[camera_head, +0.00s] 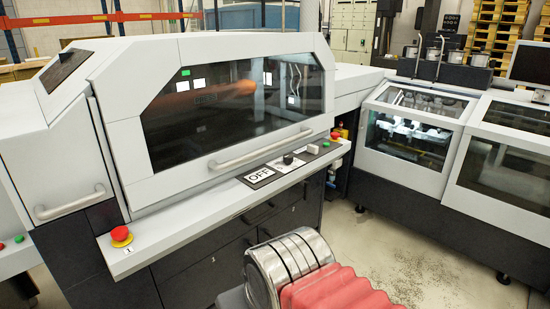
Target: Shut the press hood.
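The press hood (165,190) is a large white cover with a dark window (235,105) on the machine at left and centre. A long, light grey bar handle (262,149) runs along its lower front. The hood looks down, its lower edge close above the white ledge (200,218); I cannot tell whether it is fully seated. My arm shows at the bottom centre as a silver ribbed joint and a red ribbed sleeve, in front of the machine and apart from the hood handle. My gripper is outside the view.
The ledge carries a red stop button (121,234), an "OFF" label (261,177) and a black knob (288,158). A side panel with its own handle (70,203) is at left. A second machine (412,130) stands at right. Bare floor (400,255) lies between.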

